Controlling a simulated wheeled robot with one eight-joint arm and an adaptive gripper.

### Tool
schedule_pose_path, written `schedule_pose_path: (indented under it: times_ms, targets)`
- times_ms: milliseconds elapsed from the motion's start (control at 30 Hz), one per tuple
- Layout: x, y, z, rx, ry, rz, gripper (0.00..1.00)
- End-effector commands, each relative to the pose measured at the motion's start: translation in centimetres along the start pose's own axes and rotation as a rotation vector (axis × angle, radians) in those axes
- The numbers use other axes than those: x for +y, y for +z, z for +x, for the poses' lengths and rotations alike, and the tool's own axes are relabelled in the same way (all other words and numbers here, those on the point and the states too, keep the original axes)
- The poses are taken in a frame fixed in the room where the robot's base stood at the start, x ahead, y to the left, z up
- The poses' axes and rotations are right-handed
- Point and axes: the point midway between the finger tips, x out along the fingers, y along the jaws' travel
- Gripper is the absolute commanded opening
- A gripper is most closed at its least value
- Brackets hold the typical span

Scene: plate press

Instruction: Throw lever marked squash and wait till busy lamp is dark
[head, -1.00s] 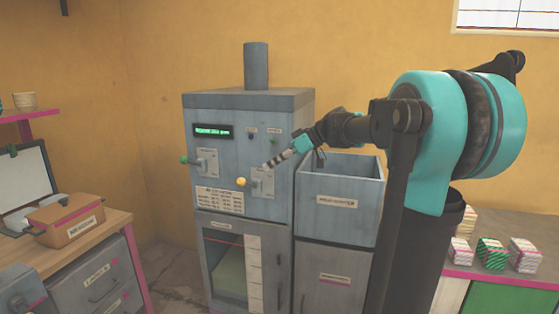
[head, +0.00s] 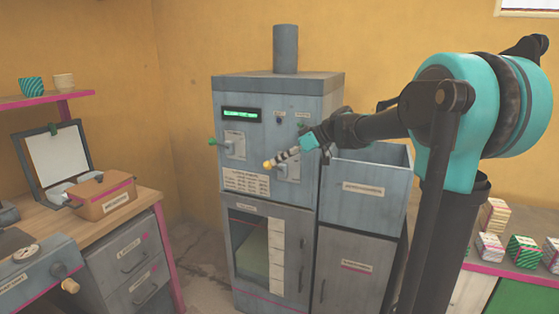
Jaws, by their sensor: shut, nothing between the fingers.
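The grey press cabinet (head: 278,95) stands against the wall with two levers on its front. The left lever has a green knob (head: 212,141) and sticks out to the left. The right lever has a yellow knob (head: 267,165). My gripper (head: 273,162) is shut, with its striped fingers at the yellow knob; I cannot tell whether they touch it. The fingers and wrist cover part of the right lever's plate (head: 287,170). A display (head: 242,114) glows green. A dark round fitting (head: 279,120) and a small green one (head: 301,125) sit right of it. Their labels are too small to read.
A grey open-topped bin (head: 362,190) adjoins the press on the right. A wooden desk (head: 140,200) with drawers and a brown box (head: 102,195) is at left. Patterned boxes (head: 525,250) stand on a counter at right. Floor shows between desk and press.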

Motion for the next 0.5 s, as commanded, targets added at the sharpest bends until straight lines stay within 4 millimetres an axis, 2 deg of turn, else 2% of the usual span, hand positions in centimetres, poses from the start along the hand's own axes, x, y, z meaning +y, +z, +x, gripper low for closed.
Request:
schedule_pose_path:
  times_ms: [500]
  targets:
    - [-0.65,1.02,0.73,0.0,0.049,-0.07,0.0]
